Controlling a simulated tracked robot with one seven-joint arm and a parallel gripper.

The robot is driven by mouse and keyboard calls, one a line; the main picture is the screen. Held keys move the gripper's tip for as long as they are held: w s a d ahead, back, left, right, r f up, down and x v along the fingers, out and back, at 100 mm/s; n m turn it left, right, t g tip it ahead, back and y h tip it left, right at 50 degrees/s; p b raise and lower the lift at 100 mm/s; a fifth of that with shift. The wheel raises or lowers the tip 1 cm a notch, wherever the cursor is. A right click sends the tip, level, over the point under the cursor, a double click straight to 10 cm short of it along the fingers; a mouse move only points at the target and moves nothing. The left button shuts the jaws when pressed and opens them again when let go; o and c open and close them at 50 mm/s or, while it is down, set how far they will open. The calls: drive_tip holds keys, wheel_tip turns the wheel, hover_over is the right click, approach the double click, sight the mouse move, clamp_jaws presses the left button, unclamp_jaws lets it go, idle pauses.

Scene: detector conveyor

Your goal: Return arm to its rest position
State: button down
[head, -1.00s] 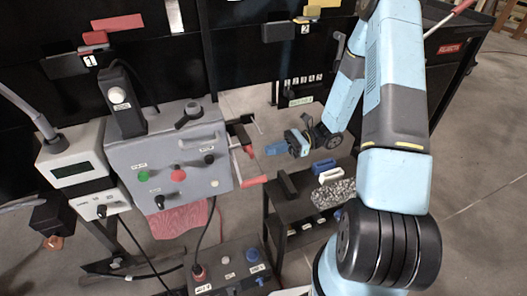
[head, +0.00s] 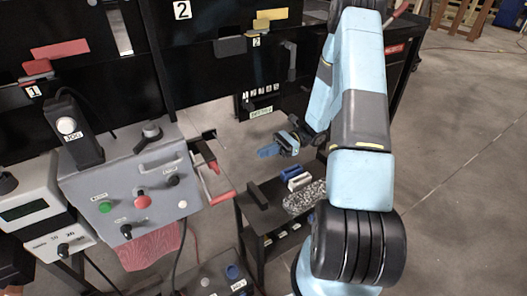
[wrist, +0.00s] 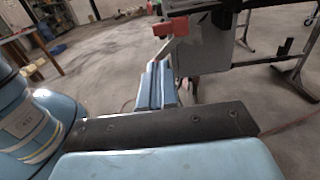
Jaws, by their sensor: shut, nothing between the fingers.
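My light-blue arm stands at the right in the head view, bent over at the top, with its lower end hanging down on the left. My gripper (head: 266,151) points left in front of the dark stand, above a small black cart (head: 252,214). Its blue fingers look closed together and hold nothing.
A grey control box (head: 105,185) with green and red buttons and a red-handled lever (head: 222,198) stands left of my gripper. The cart holds blue and white blocks and a gravel-filled tray (head: 303,198). Open concrete floor (head: 460,150) lies right of my arm.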

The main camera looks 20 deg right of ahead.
drive_tip(key=s+r+n+t+h, duration=0.3)
drive_tip(key=s+r+n+h, duration=0.2)
drive_tip(key=r, duration=0.6)
drive_tip(key=s+r+n+t+h, duration=0.3)
drive_tip(key=s+r+n+h, duration=0.2)
drive_tip(key=s+r, duration=0.3)
drive_tip(key=s+r+n+t+h, duration=0.3)
drive_tip(key=s+r+n+h, duration=0.2)
drive_tip(key=r, duration=0.9)
drive_tip(key=s+h, duration=0.2)
drive_tip(key=shift+s+d+r+n+h, duration=0.15)
drive_tip(key=shift+n+h, duration=0.15)
